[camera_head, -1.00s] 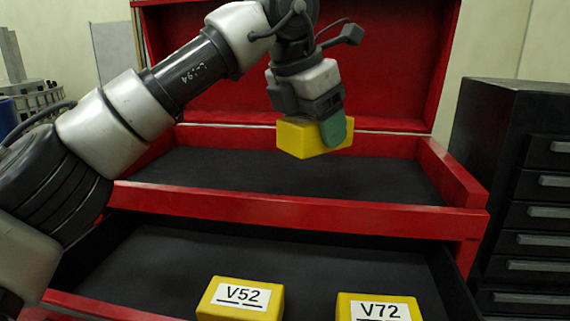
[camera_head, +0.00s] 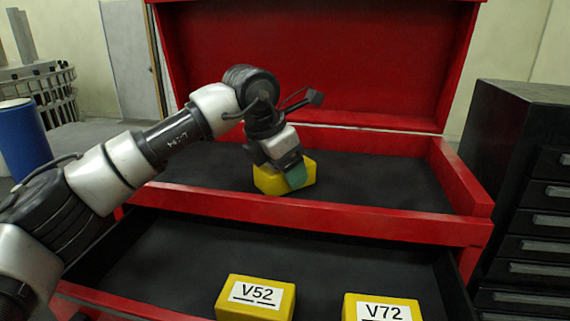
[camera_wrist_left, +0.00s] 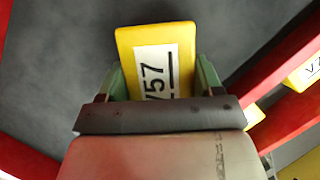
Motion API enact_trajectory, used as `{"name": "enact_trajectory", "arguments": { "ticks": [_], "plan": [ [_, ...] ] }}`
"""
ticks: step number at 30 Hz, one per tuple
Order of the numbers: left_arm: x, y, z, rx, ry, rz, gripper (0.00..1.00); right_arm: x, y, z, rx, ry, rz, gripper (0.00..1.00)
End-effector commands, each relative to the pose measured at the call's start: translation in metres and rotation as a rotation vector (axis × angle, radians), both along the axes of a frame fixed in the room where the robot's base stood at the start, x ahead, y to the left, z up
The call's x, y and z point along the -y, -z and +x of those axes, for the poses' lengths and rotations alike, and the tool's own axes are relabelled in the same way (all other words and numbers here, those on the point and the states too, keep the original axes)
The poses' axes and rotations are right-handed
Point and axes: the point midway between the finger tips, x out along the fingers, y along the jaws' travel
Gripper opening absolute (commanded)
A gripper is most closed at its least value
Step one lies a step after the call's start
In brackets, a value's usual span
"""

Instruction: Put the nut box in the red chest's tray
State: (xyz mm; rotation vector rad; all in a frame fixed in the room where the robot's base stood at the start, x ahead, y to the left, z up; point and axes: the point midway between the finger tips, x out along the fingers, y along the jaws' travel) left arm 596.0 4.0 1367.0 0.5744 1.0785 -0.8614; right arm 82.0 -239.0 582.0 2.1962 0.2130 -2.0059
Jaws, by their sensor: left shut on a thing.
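My left gripper (camera_head: 287,174) is shut on a yellow box (camera_head: 268,182). In the left wrist view the box (camera_wrist_left: 126,45) has a white label that seems to read V57, with a green finger on each side. I take it for the nut box. It is over the dark-lined top tray (camera_head: 395,185) of the red chest (camera_head: 320,60), behind the front red rim and left of the tray's middle. It is low, but I cannot tell whether it touches the tray floor. The lid stands open. My right gripper is not in view.
Below, an open drawer (camera_head: 190,250) holds yellow boxes labelled V52 (camera_head: 255,298) and V72 (camera_head: 382,308). A black drawer cabinet (camera_head: 505,150) stands to the right, a blue barrel (camera_head: 24,140) at far left. The right part of the top tray is clear.

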Motion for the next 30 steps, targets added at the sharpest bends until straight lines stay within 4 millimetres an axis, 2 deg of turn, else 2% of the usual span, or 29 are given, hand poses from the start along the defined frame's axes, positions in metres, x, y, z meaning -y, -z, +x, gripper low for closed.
{"name": "enact_trajectory", "arguments": {
  "ticks": [6, 7, 12, 23, 26, 30],
  "plan": [
    [0.001, 0.004, 0.000, 0.001, 0.001, -0.001, 0.31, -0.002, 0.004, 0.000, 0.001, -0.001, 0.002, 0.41],
    [0.000, 0.004, 0.000, 0.000, 0.001, 0.000, 0.67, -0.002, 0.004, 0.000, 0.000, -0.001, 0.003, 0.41],
    [0.001, 0.003, 0.000, 0.000, 0.001, 0.000, 0.91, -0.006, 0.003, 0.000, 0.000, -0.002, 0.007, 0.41],
    [0.000, -0.003, -0.001, 0.001, 0.001, -0.001, 0.91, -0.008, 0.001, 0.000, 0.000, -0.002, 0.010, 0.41],
    [-0.005, -0.015, -0.003, 0.003, 0.001, -0.002, 0.91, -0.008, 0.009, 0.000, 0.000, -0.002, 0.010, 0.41],
    [-0.014, -0.042, -0.010, 0.005, 0.000, -0.002, 0.91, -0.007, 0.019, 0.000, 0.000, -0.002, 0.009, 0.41]
  ]
}}
